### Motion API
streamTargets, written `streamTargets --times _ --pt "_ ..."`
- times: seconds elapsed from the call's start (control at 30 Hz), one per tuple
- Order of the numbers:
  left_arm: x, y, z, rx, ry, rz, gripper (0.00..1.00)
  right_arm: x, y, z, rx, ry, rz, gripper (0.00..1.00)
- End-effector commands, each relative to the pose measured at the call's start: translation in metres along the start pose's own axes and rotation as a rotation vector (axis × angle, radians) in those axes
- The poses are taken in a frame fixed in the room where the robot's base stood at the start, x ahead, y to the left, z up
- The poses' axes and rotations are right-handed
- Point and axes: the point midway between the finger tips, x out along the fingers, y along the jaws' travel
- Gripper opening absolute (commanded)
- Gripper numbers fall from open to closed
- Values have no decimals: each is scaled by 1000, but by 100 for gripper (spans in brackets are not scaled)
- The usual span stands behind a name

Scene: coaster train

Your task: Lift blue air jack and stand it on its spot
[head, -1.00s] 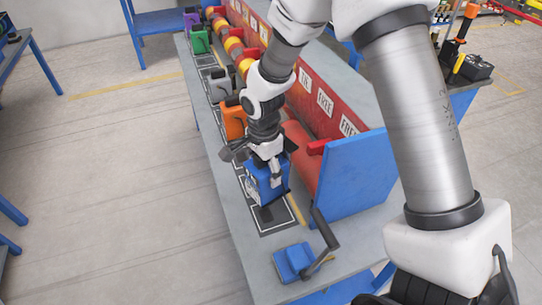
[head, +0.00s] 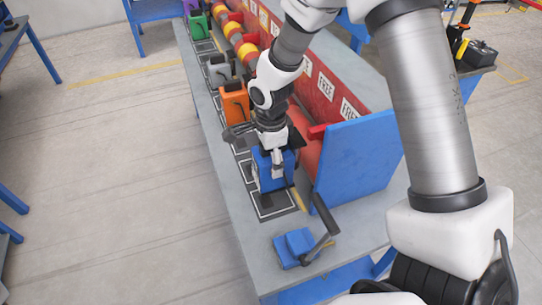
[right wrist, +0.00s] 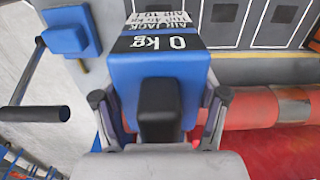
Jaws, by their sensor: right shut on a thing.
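The blue air jack (head: 268,172), a blue block with a dark handle, is upright in my right gripper (head: 277,157) above the front part of the bench. In the right wrist view the jack (right wrist: 180,72) shows a black "0 kg" band and an "AIR JACK" label, and the gripper's two fingers (right wrist: 160,110) are either side of it. A dark, white-outlined spot (head: 271,208) shows just below the jack in the head view. I cannot tell whether the jack's base touches the bench. My left gripper is not in view.
An orange jack (head: 235,103), a grey one (head: 218,72) and a green one (head: 199,27) stand along the bench (head: 250,232). A blue block with a black-handled lever (head: 295,247) lies at the near end. A blue panel (head: 357,157) and red rack flank the right side.

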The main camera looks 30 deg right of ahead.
Motion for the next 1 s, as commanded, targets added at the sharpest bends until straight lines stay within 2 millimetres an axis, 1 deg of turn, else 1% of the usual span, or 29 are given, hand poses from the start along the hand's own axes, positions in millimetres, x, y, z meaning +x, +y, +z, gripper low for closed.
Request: streamTargets --times 0.03,0.5,0.6,0.73,1.0 --pt "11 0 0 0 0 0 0 11 -1 0 0 0 -2 3" --pt "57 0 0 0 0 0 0 68 0 0 0 0 -1 3" --pt "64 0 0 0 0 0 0 76 0 0 0 0 -2 3" --pt "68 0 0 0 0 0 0 81 0 0 0 0 -3 3" --pt "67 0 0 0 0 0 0 81 0 0 0 0 -3 3"
